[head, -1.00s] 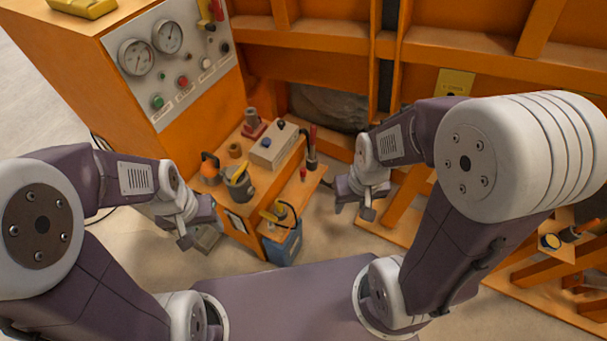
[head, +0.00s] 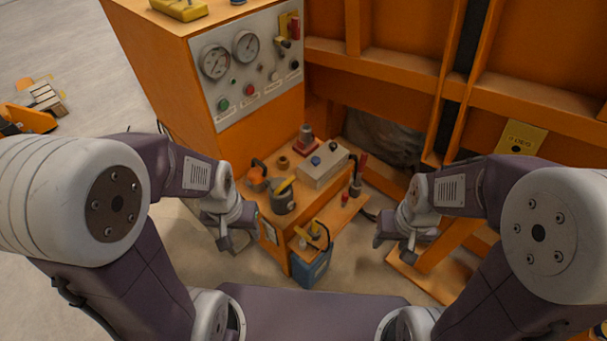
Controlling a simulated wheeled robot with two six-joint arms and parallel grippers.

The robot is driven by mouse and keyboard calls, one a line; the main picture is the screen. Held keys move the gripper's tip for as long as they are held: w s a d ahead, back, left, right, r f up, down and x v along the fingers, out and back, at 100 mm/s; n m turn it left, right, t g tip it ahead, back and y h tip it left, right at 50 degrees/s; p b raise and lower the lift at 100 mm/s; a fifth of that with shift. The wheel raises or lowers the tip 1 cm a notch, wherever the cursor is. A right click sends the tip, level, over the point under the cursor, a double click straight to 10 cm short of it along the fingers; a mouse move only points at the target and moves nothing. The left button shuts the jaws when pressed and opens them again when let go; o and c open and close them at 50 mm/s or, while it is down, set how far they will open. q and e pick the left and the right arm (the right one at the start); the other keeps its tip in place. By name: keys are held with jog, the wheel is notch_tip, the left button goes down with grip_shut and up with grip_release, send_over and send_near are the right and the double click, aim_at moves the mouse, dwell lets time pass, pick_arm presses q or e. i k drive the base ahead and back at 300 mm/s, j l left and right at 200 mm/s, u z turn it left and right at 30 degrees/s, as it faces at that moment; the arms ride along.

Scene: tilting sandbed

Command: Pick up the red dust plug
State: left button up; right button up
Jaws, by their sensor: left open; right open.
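A small red piece (head: 345,198), which looks like the dust plug, stands on the orange side shelf (head: 326,222) beside a dark upright fitting (head: 356,187). It is too small to make out details. My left gripper (head: 236,243) is open and empty, left of the orange bench and apart from the red piece. My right gripper (head: 394,246) is open and empty, right of the shelf and nearer to the red piece, not touching it.
The bench top holds a grey box (head: 323,165), a dark pot (head: 284,199), an orange-handled item (head: 257,176) and a red-based fitting (head: 306,143). A blue container (head: 311,268) stands below the shelf. A gauge panel (head: 246,75) rises behind. Orange beams (head: 432,275) lie at right.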

aim_at(344, 197)
jog(key=i+l+u, duration=0.15)
jog(key=l+u, duration=0.25)
jog(key=i+l+u, duration=0.1)
jog(key=l+u, duration=1.1)
jog(key=i+j, duration=0.05)
